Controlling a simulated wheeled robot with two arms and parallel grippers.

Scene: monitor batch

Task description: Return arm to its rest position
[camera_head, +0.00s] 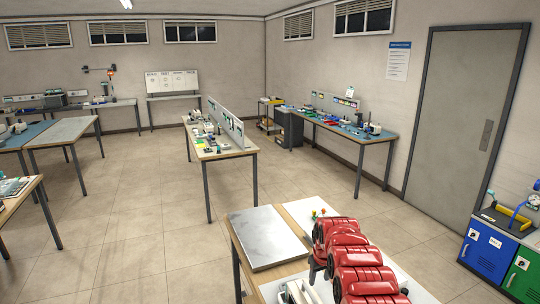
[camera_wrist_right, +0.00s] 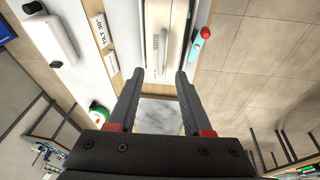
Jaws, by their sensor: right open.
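My right arm (camera_head: 352,262) is red and reaches in from the bottom right of the head view, over the near workbench. In the wrist view my right gripper (camera_wrist_right: 158,76) shows two dark fingers spread apart, with nothing between them. Beyond the fingers lie a pale grey marbled surface and a light tray-like part holding a thin pale tool. In the head view the arm's own links hide most of the gripper and part of the bench. My left arm and gripper are not in view.
Blue and green cabinets (camera_head: 488,248) stand at right. Open floor (camera_head: 150,240) lies left.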

